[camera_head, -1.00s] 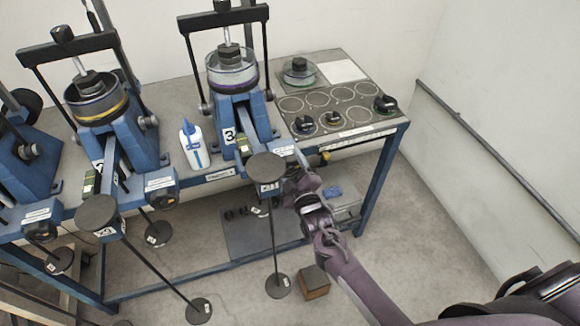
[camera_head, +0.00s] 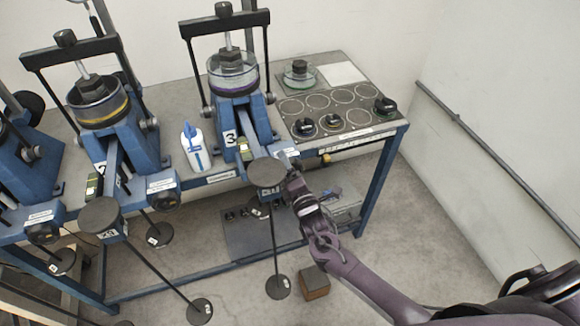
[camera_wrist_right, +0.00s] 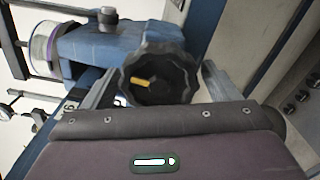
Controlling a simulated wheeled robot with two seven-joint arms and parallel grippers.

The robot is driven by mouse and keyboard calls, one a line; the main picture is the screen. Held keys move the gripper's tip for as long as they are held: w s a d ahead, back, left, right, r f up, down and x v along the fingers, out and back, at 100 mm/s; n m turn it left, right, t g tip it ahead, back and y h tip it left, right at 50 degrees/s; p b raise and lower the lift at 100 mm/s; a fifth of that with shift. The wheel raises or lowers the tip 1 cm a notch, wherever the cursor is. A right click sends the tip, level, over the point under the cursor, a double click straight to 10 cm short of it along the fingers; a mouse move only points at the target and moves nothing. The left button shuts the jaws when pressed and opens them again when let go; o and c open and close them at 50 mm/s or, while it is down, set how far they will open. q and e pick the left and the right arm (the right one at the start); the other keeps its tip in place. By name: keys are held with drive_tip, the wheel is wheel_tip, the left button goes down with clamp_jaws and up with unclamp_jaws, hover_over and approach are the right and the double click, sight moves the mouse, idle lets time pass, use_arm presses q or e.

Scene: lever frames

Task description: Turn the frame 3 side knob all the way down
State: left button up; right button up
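Lever frame 3 (camera_head: 230,112) is a blue press on the bench, marked with a 3. Its black ribbed side knob (camera_wrist_right: 158,78) fills the middle of the right wrist view, with a yellow mark pointing to the left. In the head view this knob is hidden behind my gripper. My right gripper (camera_head: 289,178) is at the front right of frame 3. In the right wrist view its open fingers (camera_wrist_right: 158,88) stand on either side of the knob, with no clear grip on it. My left gripper is not in view.
A round dark weight plate (camera_head: 265,172) on frame 3's lever arm is close to my right gripper. A white bottle (camera_head: 195,148) stands left of frame 3. Lever frame 2 (camera_head: 128,140) is farther left. A panel with round outlines (camera_head: 345,102) lies on the right.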

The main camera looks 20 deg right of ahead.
drive_tip(key=shift+s+d+r+p, duration=0.1)
drive_tip(key=shift+s+r+p, duration=0.05)
drive_tip(key=shift+s+p, duration=0.3)
drive_tip(key=s+p, duration=0.2)
drive_tip(key=s, duration=0.3)
drive_tip(key=shift+s+d+p, duration=0.1)
drive_tip(key=shift+p, duration=0.25)
drive_tip(key=shift+f, duration=0.2)
